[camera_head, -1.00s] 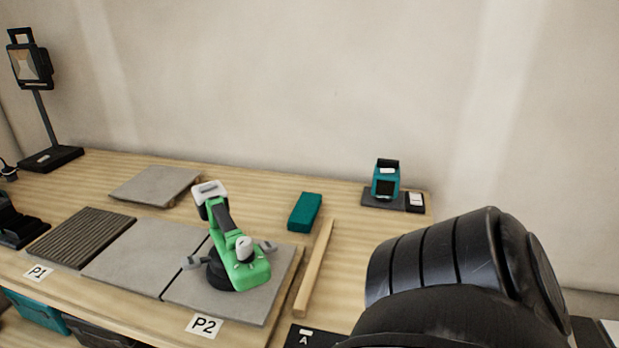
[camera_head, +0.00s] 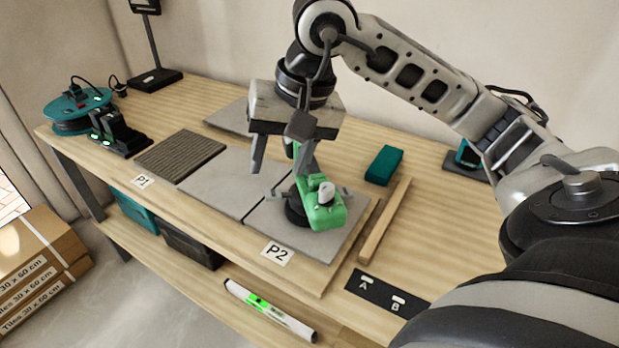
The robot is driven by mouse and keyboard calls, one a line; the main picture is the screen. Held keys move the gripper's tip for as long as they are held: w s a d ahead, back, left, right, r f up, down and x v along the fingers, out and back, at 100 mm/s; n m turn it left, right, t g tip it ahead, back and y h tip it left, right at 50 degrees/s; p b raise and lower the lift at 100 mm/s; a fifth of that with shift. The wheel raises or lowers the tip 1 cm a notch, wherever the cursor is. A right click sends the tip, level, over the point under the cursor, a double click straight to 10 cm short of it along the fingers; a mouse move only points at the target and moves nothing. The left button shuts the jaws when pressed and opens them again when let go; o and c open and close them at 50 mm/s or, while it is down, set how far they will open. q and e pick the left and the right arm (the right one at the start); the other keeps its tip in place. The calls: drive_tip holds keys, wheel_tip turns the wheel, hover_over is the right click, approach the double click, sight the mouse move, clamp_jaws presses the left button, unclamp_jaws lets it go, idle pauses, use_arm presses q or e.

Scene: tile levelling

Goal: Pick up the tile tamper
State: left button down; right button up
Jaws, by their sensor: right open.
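The tile tamper (camera_head: 323,210) is a green tool with a round black base. It stands on the grey tile by the P2 label (camera_head: 277,253). Its upper part and handle are partly hidden behind my right gripper. My right gripper (camera_head: 279,168) is above the tamper and points down. Its fingers are apart, one to the left of the tamper's upper part and one in front of it. I cannot tell whether either finger touches the tool. My left gripper is not in view.
A teal block (camera_head: 384,165) and a wooden strip (camera_head: 385,222) lie right of the tiles. A ribbed dark tile (camera_head: 180,154) is at the left by P1. A black plate marked A and B (camera_head: 386,293) is at the front right. Tile boxes (camera_head: 40,255) stand on the floor at left.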

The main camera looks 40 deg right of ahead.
sight(314, 165)
drive_tip(key=d+r+t+h, duration=0.1)
drive_tip(key=d+r+h, duration=0.3)
drive_tip(key=d, duration=0.4)
drive_tip(key=b+x, duration=0.1)
drive_tip(key=x, duration=0.8)
drive_tip(key=shift+w+d, duration=0.1)
drive_tip(key=shift+w, duration=0.15)
drive_tip(key=x, duration=0.6)
drive_tip(key=shift+w, duration=0.1)
drive_tip(key=shift+f, duration=0.2)
